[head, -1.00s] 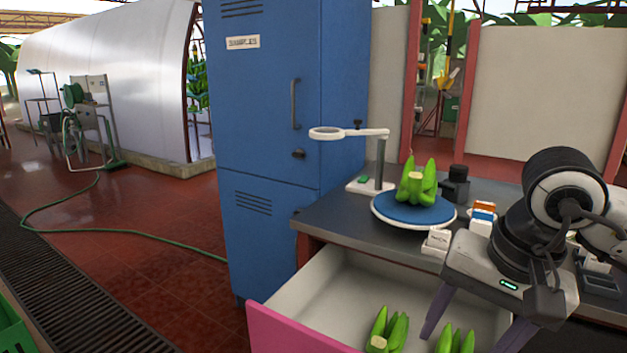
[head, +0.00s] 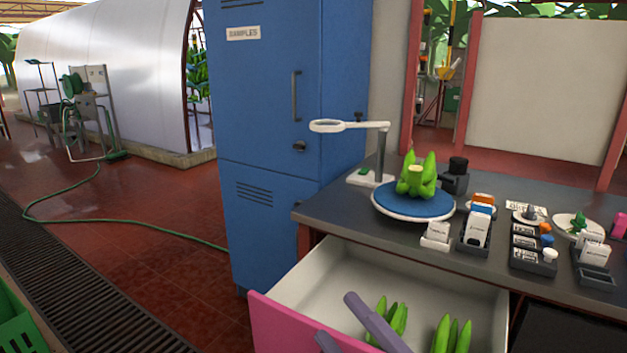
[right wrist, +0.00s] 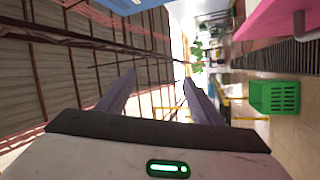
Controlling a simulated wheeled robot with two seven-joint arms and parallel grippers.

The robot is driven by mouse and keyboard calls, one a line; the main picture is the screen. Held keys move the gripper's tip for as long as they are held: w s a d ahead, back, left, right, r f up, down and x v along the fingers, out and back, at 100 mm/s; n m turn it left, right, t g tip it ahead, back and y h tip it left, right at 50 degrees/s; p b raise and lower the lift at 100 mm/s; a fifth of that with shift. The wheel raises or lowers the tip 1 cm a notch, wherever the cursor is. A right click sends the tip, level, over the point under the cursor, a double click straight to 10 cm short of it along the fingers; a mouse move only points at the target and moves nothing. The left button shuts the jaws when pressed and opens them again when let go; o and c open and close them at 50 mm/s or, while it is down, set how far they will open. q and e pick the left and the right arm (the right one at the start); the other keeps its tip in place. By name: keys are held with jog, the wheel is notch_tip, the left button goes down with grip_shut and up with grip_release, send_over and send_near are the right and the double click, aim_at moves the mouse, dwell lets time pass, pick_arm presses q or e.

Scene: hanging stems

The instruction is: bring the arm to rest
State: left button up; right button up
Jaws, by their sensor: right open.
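My right gripper (head: 336,317) shows at the bottom of the head view, only its two purple-grey fingers in sight, in front of the open drawer (head: 300,322) with the pink front. The fingers stand apart with nothing between them. In the right wrist view the same gripper (right wrist: 158,80) is open and empty, with the roof and a green crate (right wrist: 274,97) beyond it. One finger partly covers a green banana cluster (head: 396,318) in the drawer. A second cluster (head: 452,335) lies to its right. My left gripper is not in view.
The dark worktop (head: 325,213) holds a blue round plate (head: 385,205) with a green banana cluster (head: 416,178), a magnifier lamp (head: 345,127) and several small card trays (head: 533,255). A blue cabinet (head: 265,120) stands left of it.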

jog(key=s+d+f+m+h, duration=0.1)
jog(key=d+f+m+h, duration=0.2)
jog(key=f+m, duration=0.25)
jog(key=d+f+m+h, duration=0.2)
jog(key=f+m+h, duration=0.2)
jog(key=f, duration=0.3)
jog(key=s+d+f+m+g+h, duration=0.2)
jog(key=s+d+f+m+g, duration=0.1)
jog(key=s+f, duration=0.5)
jog(key=s+d+f+m+g+h, duration=0.2)
jog(key=s+f+m+g, duration=0.3)
jog(key=s+f, duration=0.3)
notch_tip(320, 180, down, 4)
jog(key=shift+s+d+f+m, duration=0.25)
jog(key=shift+s+d+m, duration=0.2)
jog(key=shift+m, duration=0.4)
